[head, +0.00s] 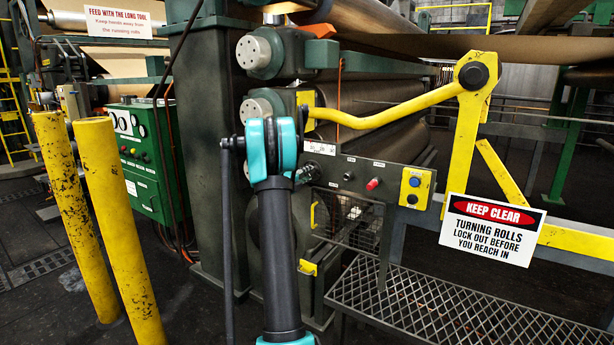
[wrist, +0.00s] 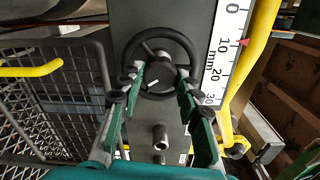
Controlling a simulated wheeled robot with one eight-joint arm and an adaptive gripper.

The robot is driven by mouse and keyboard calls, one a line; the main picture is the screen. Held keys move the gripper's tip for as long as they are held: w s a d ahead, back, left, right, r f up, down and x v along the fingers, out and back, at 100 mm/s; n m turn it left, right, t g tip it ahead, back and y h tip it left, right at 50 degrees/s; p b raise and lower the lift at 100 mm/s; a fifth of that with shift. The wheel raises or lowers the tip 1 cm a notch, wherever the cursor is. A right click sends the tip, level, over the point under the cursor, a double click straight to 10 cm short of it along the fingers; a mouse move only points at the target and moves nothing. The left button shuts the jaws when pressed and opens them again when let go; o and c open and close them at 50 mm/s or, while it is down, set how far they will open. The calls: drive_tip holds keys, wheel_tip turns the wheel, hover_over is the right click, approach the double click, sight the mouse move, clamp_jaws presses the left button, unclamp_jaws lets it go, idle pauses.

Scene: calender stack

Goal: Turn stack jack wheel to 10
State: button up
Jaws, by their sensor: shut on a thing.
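The jack wheel (wrist: 188,51) is a black spoked handwheel with a round hub (wrist: 158,76) bearing a white mark, on a grey panel in the wrist view. My gripper (wrist: 160,80) has green fingers with black pads, one on each side of the hub, and is shut on the wheel. Beside the wheel is a white scale (wrist: 228,32) marked 0, 10 mm, 20 and 30. A small red pointer (wrist: 244,42) stands at about the 10 label; the exact tick is too small to read. In the head view my arm hides most of the wheel area.
A yellow bar (wrist: 262,40) runs beside the scale, and a wire mesh guard (wrist: 75,90) stands left of the panel. A control panel with a red button (head: 373,184), a keep-clear sign (head: 490,228) and yellow posts (head: 125,235) surround my arm. A mesh step (head: 450,305) lies low right.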

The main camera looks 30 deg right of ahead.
drive_tip(key=o, duration=1.2)
drive_tip(key=shift+c, duration=0.2)
drive_tip(key=shift+a, duration=0.1)
drive_tip(key=v, duration=1.2)
drive_tip(key=shift+f, duration=0.1)
